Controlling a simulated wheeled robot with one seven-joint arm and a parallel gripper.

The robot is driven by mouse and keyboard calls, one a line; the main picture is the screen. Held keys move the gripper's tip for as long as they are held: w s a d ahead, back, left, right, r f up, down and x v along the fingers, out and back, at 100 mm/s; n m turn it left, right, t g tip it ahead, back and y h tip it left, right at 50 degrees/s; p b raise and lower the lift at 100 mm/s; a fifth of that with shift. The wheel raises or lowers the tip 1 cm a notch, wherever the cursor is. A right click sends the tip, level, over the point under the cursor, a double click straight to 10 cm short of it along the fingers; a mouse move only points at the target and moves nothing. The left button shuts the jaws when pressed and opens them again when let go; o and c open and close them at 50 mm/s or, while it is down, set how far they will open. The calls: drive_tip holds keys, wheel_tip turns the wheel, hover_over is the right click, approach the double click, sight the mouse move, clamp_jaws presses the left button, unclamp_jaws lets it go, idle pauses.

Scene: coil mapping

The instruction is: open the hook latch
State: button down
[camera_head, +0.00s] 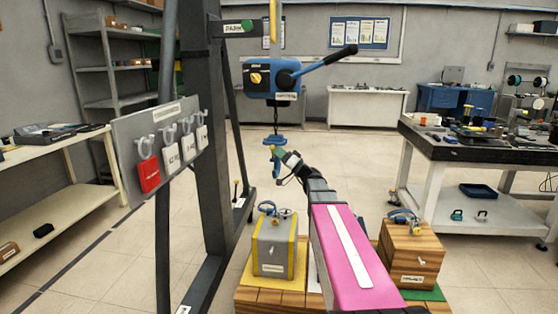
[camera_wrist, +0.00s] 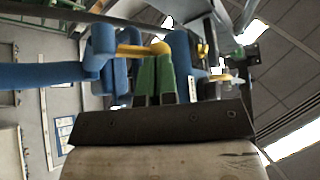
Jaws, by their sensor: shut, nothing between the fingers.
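A blue hook (camera_head: 275,139) hangs on a short chain below a blue lever hoist (camera_head: 262,78). In the wrist view the hook (camera_wrist: 102,50) is large, with a yellow latch (camera_wrist: 140,49) across it. My gripper (camera_head: 279,150) is at the hook, at the end of my arm. In the wrist view my gripper's green fingers (camera_wrist: 155,58) are shut with nothing between them. Their tips are right at the yellow latch; I cannot tell whether they touch it. The hook's far side and part of its opening are hidden.
A grey and yellow crate (camera_head: 273,246) and a wooden crate (camera_head: 410,252) stand below, either side of my arm. A dark steel post (camera_head: 212,130) and a tag board (camera_head: 160,140) are on the left. A workbench (camera_head: 480,150) is on the right. Floor behind the hook is clear.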

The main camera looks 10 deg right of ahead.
drive_tip(key=shift+w+d+r+m+t+h, duration=0.2)
drive_tip(key=shift+w+r+m+h, duration=0.3)
drive_tip(key=shift+r+m, duration=0.45)
drive_tip(key=shift+w+d+r+m+t+h, duration=0.1)
drive_tip(key=shift+w+r+m+t+h, duration=0.2)
drive_tip(key=shift+r+m+h, duration=0.45)
drive_tip(key=shift+w+d+r+m+t+h, duration=0.15)
drive_tip(key=shift+w+r+m+h, duration=0.3)
drive_tip(key=shift+r+m, duration=0.6)
drive_tip(key=shift+w, duration=0.1)
drive_tip(key=s+a+r+v, duration=0.1)
drive_tip(key=v, duration=1.3)
drive_tip(key=s+a+f+n+g+h, duration=0.1)
drive_tip(key=s+a+f+g, duration=0.2)
drive_tip(key=f, duration=0.4)
drive_tip(key=s+a+f+g+h, duration=0.2)
drive_tip(key=a+f+g, duration=0.1)
drive_tip(key=a+f, duration=0.3)
drive_tip(key=s+a+f+n+g+h, duration=0.1)
drive_tip(key=s+a+f+g, duration=0.2)
drive_tip(key=f, duration=0.5)
drive_tip(key=s+d+f+g+h, duration=0.3)
drive_tip(key=s+f+g+h, duration=0.4)
drive_tip(key=s+f+h, duration=0.4)
wheel_tip(320, 180, down, 5)
drive_tip(key=shift+s+f, duration=0.15)
drive_tip(key=shift+s, duration=0.6)
